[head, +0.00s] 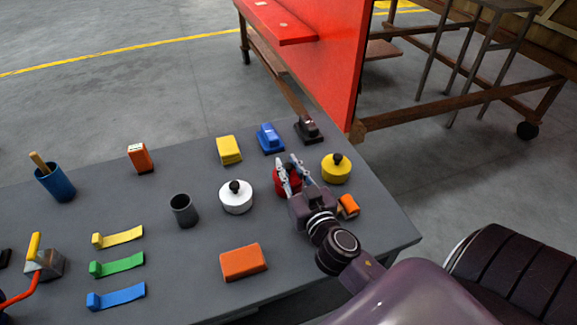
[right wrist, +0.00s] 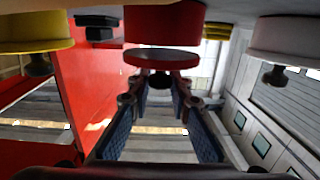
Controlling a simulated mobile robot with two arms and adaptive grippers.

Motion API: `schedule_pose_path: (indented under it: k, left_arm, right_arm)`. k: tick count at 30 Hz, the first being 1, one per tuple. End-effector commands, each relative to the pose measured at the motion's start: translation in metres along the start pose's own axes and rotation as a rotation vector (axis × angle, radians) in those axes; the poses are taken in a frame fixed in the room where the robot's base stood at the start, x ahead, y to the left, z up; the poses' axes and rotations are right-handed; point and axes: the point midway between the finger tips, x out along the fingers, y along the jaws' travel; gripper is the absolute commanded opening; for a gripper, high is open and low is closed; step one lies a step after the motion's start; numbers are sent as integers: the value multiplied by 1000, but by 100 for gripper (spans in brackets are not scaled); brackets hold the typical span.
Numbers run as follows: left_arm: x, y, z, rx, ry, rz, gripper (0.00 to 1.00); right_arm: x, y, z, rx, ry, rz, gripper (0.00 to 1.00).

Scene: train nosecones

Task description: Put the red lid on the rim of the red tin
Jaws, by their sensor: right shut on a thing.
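The red tin (head: 280,188) stands on the grey table between the white and yellow tins, partly hidden behind my right gripper (head: 290,163). In the right wrist view, which is upside down, the red tin (right wrist: 165,22) is at the top. The red lid (right wrist: 163,59) is a disc close to the tin's rim; I cannot tell whether they touch. My right gripper (right wrist: 162,98) is shut on the lid's dark knob (right wrist: 160,80), with one finger on each side. My left gripper is not in view.
A white lidded tin (head: 236,200) stands left of the red tin and a yellow lidded tin (head: 336,172) right of it. An orange block (head: 348,205) is beside my right gripper. Blue (head: 270,140) and black (head: 308,130) objects stand behind. A dark cup (head: 184,211) is farther left.

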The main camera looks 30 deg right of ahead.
Motion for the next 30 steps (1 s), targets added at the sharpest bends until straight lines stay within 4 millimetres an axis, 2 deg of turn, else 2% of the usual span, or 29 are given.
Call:
schedule_pose_path:
  k: [10, 11, 15, 24, 30]
  left_arm:
    - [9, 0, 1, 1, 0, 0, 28]
    - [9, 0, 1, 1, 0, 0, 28]
    - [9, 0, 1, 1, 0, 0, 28]
    - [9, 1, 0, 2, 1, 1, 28]
    - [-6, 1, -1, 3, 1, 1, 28]
  right_arm:
    - [0, 0, 13, 0, -8, 0, 0]
    - [0, 0, 14, 0, -10, 0, 19]
    - [-1, -1, 16, 1, -14, -1, 35]
    - [-2, -2, 16, 4, -17, -2, 36]
    - [-2, -2, 2, 4, -17, -2, 36]
